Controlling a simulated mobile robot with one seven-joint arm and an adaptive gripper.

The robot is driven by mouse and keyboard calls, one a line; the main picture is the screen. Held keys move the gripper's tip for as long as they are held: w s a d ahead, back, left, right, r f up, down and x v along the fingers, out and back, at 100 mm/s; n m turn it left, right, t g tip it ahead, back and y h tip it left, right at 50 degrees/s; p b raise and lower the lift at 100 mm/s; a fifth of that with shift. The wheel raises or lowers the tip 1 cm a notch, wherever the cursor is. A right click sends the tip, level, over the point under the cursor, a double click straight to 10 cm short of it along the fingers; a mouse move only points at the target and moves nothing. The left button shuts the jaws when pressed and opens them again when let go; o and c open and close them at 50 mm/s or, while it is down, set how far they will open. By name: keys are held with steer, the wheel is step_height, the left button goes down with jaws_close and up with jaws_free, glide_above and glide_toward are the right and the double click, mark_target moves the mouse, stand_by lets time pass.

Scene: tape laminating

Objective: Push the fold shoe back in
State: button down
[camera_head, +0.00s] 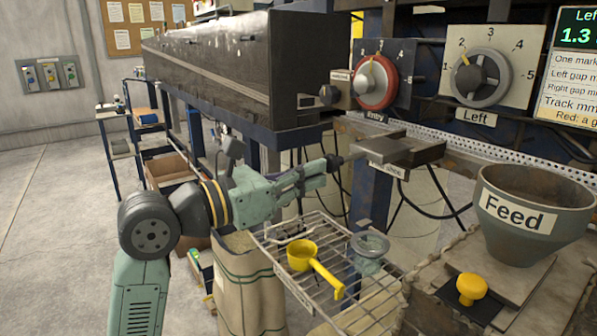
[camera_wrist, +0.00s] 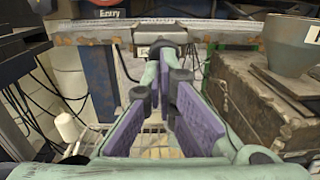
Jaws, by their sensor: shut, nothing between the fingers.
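The fold shoe (camera_head: 412,150) is a grey metal block on the perforated rail, with a label partly readable as "shoe" on its front. A short rod with a dark knob (camera_head: 334,162) sticks out from its left side. My gripper (camera_head: 322,168) is shut and empty, its tips right at the knob; I cannot tell whether they touch. In the wrist view my gripper (camera_wrist: 166,78) points straight at the fold shoe (camera_wrist: 160,34), and its purple-padded fingers hide part of the knob and rod.
The Feed hopper (camera_head: 528,215) and a yellow knob (camera_head: 471,289) stand at right. The red Entry dial (camera_head: 376,82) and Left dial (camera_head: 476,78) are above.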

mark_target(366, 157)
steer(key=b+x, duration=0.2)
steer(key=x, duration=1)
steer(key=shift+w+d+f, duration=0.15)
steer(key=shift+w+d, duration=0.05)
steer(key=shift+w, duration=0.2)
steer(key=shift+a+b, duration=0.1)
steer(key=shift+b, duration=0.2)
